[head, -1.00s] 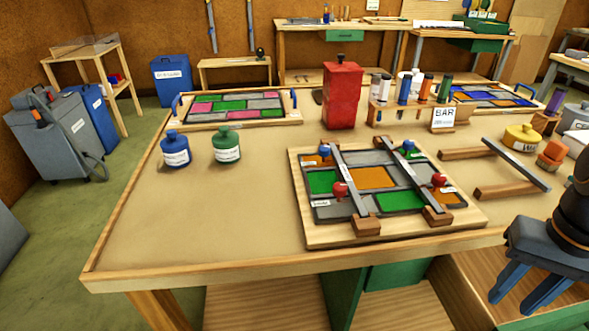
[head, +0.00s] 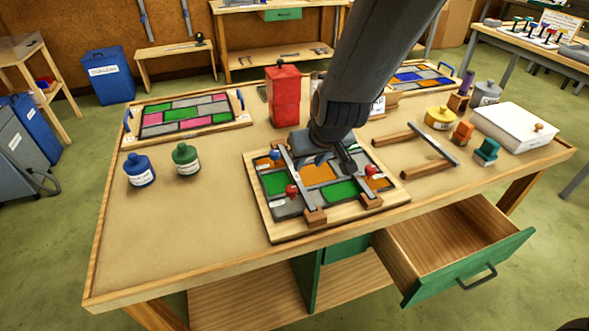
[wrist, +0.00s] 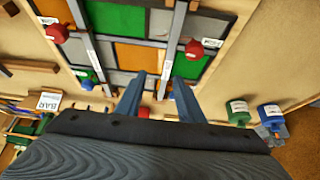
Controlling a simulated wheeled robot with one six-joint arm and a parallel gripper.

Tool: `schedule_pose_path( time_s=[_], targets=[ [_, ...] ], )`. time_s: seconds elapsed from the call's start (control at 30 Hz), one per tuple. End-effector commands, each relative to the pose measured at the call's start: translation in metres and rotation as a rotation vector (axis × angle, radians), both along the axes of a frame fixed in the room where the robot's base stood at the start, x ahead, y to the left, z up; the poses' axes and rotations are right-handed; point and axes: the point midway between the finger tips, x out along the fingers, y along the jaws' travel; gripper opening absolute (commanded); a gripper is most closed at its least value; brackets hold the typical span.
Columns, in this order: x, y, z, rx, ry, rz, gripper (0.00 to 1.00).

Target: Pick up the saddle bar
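Two grey bars cross the leaded panel (head: 274,231), a left one (head: 300,184) and a right one (head: 364,189), with wooden blocks at their near ends. A third grey bar (head: 433,144) rests across two wooden strips at the right. I cannot tell which bar the task means. My gripper (head: 334,162) is over the panel's far half. In the wrist view my gripper (wrist: 157,78) has its fingers spread, empty, with one labelled bar (wrist: 173,48) seen between them. The other bar (wrist: 86,40) lies to the left there. Contact is not visible.
Red-topped (head: 291,191) and blue-topped knobs stand on the panel beside the bars. A red canister (head: 283,98) stands behind it. Blue (head: 140,172) and green (head: 186,159) jars stand left. A drawer (head: 455,250) is open at front right. The table's left front is clear.

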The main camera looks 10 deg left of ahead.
Motion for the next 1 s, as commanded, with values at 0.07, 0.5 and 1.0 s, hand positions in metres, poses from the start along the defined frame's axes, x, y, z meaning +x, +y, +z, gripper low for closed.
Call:
schedule_pose_path(
  time_s=[0.07,0.5,1.0],
  targets=[
    [0.000,0.011,-0.002,0.006,-0.008,0.007,0.34],
    [0.015,0.026,-0.036,0.007,-0.011,0.012,0.34],
    [0.030,0.038,-0.069,0.008,-0.013,0.013,0.34]
  ],
)
